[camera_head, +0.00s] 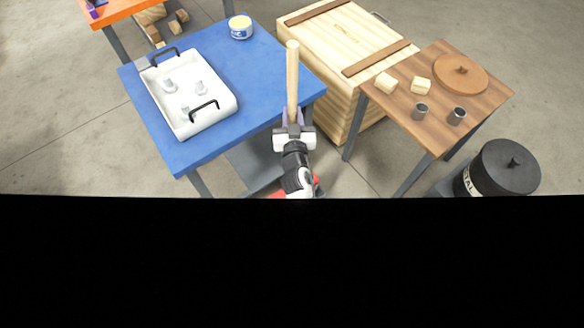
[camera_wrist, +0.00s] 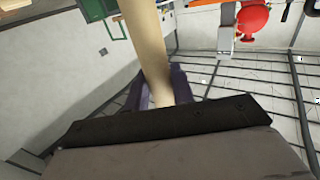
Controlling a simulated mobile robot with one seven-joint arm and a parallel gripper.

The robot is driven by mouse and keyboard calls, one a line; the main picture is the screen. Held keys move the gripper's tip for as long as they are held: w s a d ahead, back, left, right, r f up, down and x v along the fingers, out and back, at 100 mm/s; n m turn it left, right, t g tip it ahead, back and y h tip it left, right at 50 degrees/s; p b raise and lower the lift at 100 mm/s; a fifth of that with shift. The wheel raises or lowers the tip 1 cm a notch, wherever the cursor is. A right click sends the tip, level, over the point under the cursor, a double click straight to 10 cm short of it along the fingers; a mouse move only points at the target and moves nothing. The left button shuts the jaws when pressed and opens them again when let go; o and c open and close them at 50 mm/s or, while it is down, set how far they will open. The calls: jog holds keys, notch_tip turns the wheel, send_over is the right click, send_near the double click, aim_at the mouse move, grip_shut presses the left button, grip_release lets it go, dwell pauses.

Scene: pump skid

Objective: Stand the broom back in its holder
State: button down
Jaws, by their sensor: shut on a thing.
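The broom shows as a pale wooden handle (camera_head: 292,75) that stands up from my gripper (camera_head: 292,120) in the head view. My gripper is shut on this handle, in front of the right edge of the blue table. In the wrist view the handle (camera_wrist: 148,40) runs from the top edge down between the dark fingers of my gripper (camera_wrist: 162,92). The broom's head is hidden or out of view. I cannot make out the holder in either view.
A blue table (camera_head: 265,75) bears a white tray (camera_head: 222,98) and a small tin (camera_head: 240,27). A wooden crate (camera_head: 345,40) stands behind. A brown table (camera_head: 420,85) and a black-lidded bin (camera_head: 510,167) are at right.

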notch_tip(320, 180, down, 18)
jog(key=b, duration=0.5)
dwell(0.4)
jog(key=shift+f, duration=0.2)
jog(key=c, duration=1.2)
grip_release()
jog(key=shift+r, duration=0.1)
jog(key=shift+s, duration=0.15)
